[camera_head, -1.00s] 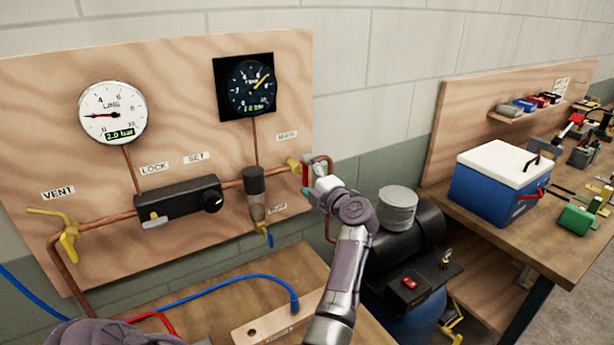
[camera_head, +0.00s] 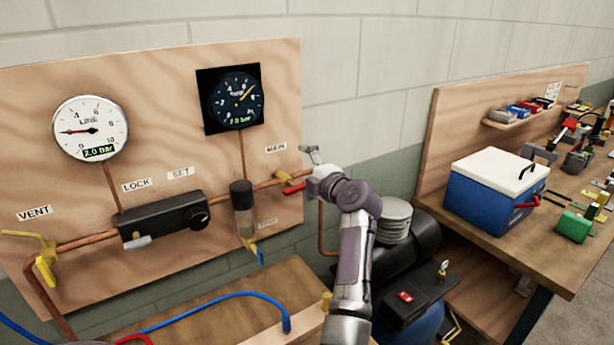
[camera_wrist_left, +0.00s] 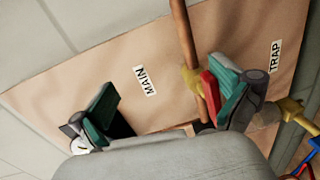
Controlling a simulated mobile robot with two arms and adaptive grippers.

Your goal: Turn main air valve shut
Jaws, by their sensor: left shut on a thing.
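The main air valve has a yellow body (camera_head: 283,176) and a red handle (camera_head: 293,188) on the copper pipe, below the MAIN label (camera_head: 276,148) at the board's right edge. My left gripper (camera_head: 308,170) is at this valve. In the left wrist view the red handle (camera_wrist_left: 210,97) lies against the inner side of the right-hand finger, close beside the pipe and nearly along it. The other finger stands apart on the left of that view. The yellow body (camera_wrist_left: 191,80) shows behind the handle. My right gripper is not in view.
A LINE gauge (camera_head: 90,130) reads 2.0 bar; a dark gauge (camera_head: 232,97) hangs beside it. A black regulator (camera_head: 163,218), a trap (camera_head: 243,207) and a yellow vent valve (camera_head: 42,258) share the pipe. A compressor (camera_head: 395,260) stands below right, a blue cooler (camera_head: 495,190) on the right bench.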

